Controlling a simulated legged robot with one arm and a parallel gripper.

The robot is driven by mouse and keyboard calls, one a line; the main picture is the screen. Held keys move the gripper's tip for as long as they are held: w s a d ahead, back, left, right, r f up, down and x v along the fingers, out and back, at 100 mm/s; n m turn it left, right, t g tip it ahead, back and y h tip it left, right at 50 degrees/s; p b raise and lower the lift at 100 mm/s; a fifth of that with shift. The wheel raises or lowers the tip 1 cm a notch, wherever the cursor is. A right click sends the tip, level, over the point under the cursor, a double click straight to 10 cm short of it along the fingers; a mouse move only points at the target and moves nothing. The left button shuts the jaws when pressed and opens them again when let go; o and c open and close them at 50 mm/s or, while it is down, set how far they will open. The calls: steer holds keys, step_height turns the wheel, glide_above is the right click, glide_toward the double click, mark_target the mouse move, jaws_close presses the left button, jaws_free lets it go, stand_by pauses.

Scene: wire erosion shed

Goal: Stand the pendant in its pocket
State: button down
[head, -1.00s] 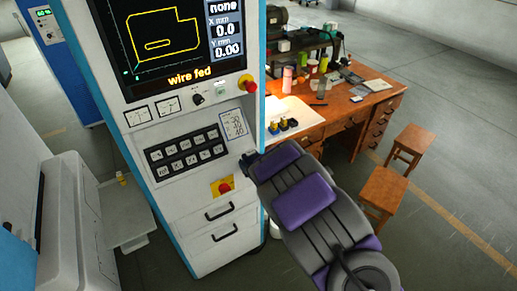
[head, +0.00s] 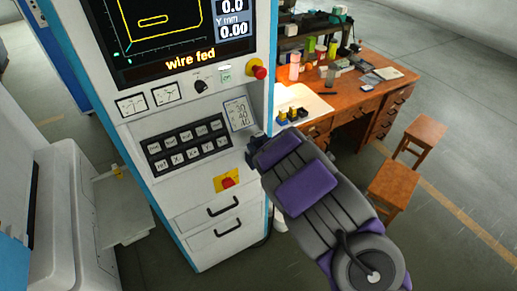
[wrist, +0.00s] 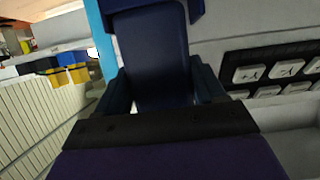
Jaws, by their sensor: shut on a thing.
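My gripper (wrist: 162,90) shows in the wrist view, its two dark fingers shut on a dark blue, slab-like thing, seemingly the pendant (wrist: 155,55). The pendant stretches away from the fingers and widens at the top of the picture. In the head view my purple and grey arm hides most of the gripper, and only a small dark end shows beside the machine cabinet's right edge. The held thing cannot be made out there. I cannot pick out the pocket in either view.
The white machine cabinet (head: 200,190) stands close, with a black key panel (head: 188,147) and a red stop knob (head: 257,68). A wooden desk (head: 350,108) behind holds yellow and black pieces (head: 291,116) and clutter. Two stools (head: 393,187) stand right. Open floor lies further right.

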steer(key=shift+s+a+f, duration=0.15)
steer(key=shift+a+f, duration=0.4)
steer(key=shift+f, duration=0.25)
steer(key=c, duration=0.6)
jaws_free()
steer(key=shift+a+f+g, duration=0.1)
steer(key=shift+a+g, duration=0.05)
steer(key=shift+g, duration=0.15)
steer(key=o, duration=0.3)
steer(key=shift+w+d+f, duration=0.1)
steer(key=shift+w+d, duration=0.2)
steer(key=shift+w, duration=0.1)
steer(key=shift+o, duration=0.9)
steer(key=shift+d+r, duration=0.2)
steer(key=shift+d, duration=0.05)
steer(key=shift+o, duration=0.2)
steer(key=shift+s+d+r, duration=0.15)
steer(key=shift+r, duration=0.05)
steer(key=shift+s+a+r, duration=0.1)
steer(key=shift+s+a, duration=0.1)
steer(key=shift+s, duration=0.05)
steer(key=shift+s+d+r, duration=0.1)
steer(key=shift+s, duration=0.25)
steer(key=v, duration=1)
steer(key=shift+s+p, duration=0.15)
steer(key=shift+p, duration=0.3)
